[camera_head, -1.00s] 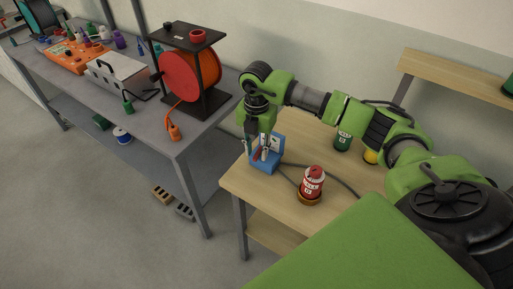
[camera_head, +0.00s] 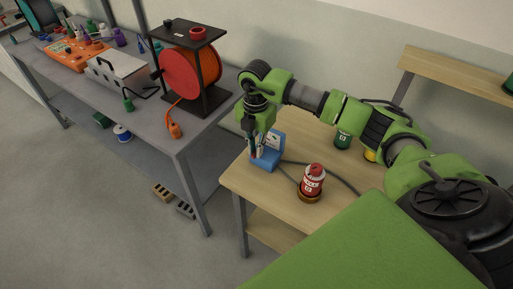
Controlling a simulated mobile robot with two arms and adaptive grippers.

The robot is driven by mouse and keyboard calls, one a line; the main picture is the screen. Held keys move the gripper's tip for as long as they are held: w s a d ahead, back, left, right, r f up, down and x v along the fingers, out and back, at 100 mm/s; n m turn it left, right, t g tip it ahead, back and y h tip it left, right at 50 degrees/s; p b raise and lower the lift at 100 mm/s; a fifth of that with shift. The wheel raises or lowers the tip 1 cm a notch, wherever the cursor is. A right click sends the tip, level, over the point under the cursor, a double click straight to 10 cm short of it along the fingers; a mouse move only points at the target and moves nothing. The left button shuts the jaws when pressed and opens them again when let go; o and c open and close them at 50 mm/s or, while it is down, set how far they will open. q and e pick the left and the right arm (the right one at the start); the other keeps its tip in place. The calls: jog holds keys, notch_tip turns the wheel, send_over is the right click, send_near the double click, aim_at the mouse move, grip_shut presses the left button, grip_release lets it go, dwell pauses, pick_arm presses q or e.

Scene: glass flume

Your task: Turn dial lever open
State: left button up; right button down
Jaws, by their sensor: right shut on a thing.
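A small blue device (camera_head: 269,160) with a pale upright face stands near the left edge of the wooden table (camera_head: 240,180); a cable runs from it to the right. My right gripper (camera_head: 255,152) points down at the device's front left and is shut on a small part there, which I take to be the dial lever. The fingers hide most of the lever, so its angle cannot be read. My left gripper is not in view.
A red bottle (camera_head: 312,182) stands right of the device. A green container (camera_head: 343,138) stands behind. A grey bench (camera_head: 190,135) at left holds an orange reel (camera_head: 187,77). Concrete floor lies between.

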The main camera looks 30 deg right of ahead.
jog(key=c, duration=2.1)
grip_release()
notch_tip(320, 180, up, 12)
